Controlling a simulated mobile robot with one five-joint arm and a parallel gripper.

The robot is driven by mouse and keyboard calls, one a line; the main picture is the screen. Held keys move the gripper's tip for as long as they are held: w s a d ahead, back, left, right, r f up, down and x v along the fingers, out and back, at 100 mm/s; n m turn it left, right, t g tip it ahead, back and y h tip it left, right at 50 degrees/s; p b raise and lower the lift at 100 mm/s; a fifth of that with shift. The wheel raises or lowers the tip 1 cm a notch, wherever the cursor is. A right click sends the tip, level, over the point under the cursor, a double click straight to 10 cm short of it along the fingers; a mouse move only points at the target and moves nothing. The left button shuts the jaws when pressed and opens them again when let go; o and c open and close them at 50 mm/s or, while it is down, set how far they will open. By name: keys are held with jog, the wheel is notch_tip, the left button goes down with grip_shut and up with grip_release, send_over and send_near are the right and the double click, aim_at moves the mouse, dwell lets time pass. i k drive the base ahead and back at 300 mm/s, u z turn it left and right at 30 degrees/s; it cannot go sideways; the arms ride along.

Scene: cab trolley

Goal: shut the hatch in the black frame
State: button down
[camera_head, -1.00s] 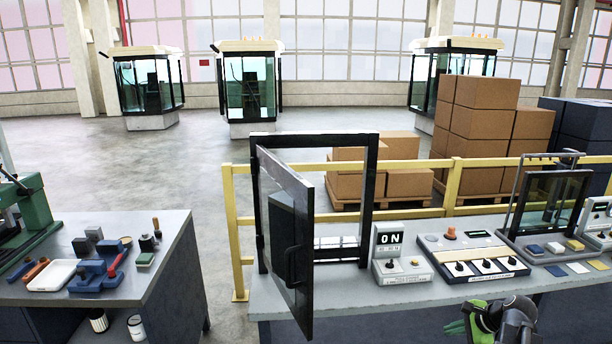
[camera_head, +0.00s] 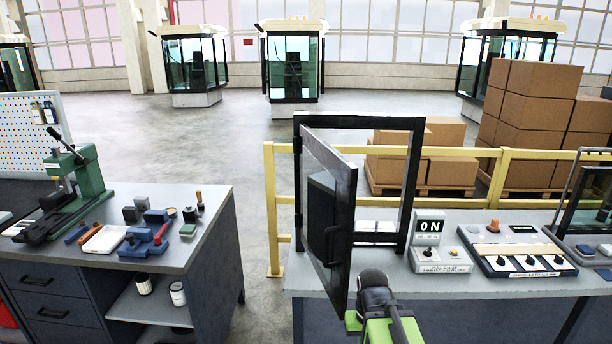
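The black frame (camera_head: 411,185) stands upright on the grey bench. Its hatch (camera_head: 343,251), a dark panel with a black rim and a black handle (camera_head: 332,245), is hinged at the frame's left post. The hatch stands open, swung out towards me, with its free edge over the bench front. My gripper (camera_head: 372,300), with green and dark grey parts, is low in the picture, just right of the hatch's lower free edge. Whether it touches the hatch is unclear. Its fingers cannot be made out.
A box with an ON sign (camera_head: 428,240) and a switch panel (camera_head: 513,250) stand right of the frame. A yellow rail (camera_head: 270,200) runs behind the bench. A second bench (camera_head: 200,240) with a green press (camera_head: 80,185) stands left, with a floor gap between.

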aim_at(328, 180)
jog(key=u, duration=0.4)
jog(key=k, duration=1.3)
jog(key=u, duration=0.7)
jog(key=i, duration=1.35)
jog(key=u, duration=0.6)
